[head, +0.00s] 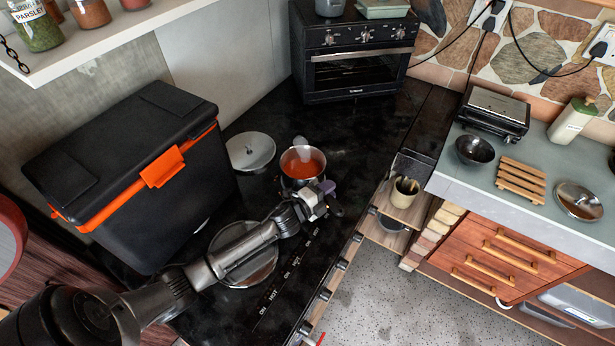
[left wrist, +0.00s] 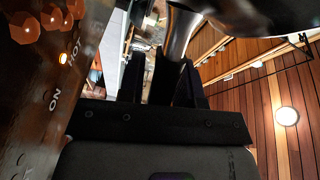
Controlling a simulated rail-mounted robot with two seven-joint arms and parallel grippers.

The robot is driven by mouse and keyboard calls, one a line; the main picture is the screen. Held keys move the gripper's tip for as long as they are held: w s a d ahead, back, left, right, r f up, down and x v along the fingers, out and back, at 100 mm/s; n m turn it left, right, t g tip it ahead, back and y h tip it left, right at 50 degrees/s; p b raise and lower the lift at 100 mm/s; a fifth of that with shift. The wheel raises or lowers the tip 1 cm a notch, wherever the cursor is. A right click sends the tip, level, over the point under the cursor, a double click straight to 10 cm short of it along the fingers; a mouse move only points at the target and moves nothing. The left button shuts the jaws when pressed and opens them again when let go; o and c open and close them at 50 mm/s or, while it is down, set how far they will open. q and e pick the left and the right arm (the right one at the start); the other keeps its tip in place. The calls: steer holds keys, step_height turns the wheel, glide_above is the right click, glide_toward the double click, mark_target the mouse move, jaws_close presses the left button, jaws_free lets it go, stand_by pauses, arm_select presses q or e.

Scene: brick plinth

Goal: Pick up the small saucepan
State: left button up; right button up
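The small saucepan (head: 288,178) is a metal pot with orange-red contents, upright on the black stove top in the head view. My left gripper (head: 326,196) is right beside its near side, low over the stove top. In the left wrist view a tapered metal piece, which looks like the saucepan's handle (left wrist: 181,35), reaches down between the two black fingers of my left gripper (left wrist: 162,78). A light gap shows between it and the left finger, so the gripper looks open around it. The fingertips are partly hidden in the head view. My right gripper is not in view.
A round lid (head: 250,152) lies left of the saucepan; another metal disc (head: 247,268) is partly under my left arm. A black cooler box (head: 125,165) stands left, a toaster oven (head: 355,60) behind. The stove's knobbed front edge is close on the right.

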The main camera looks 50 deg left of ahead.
arm_select(q)
jaws_close()
steer(key=shift+r, duration=0.3)
stand_by(0.5)
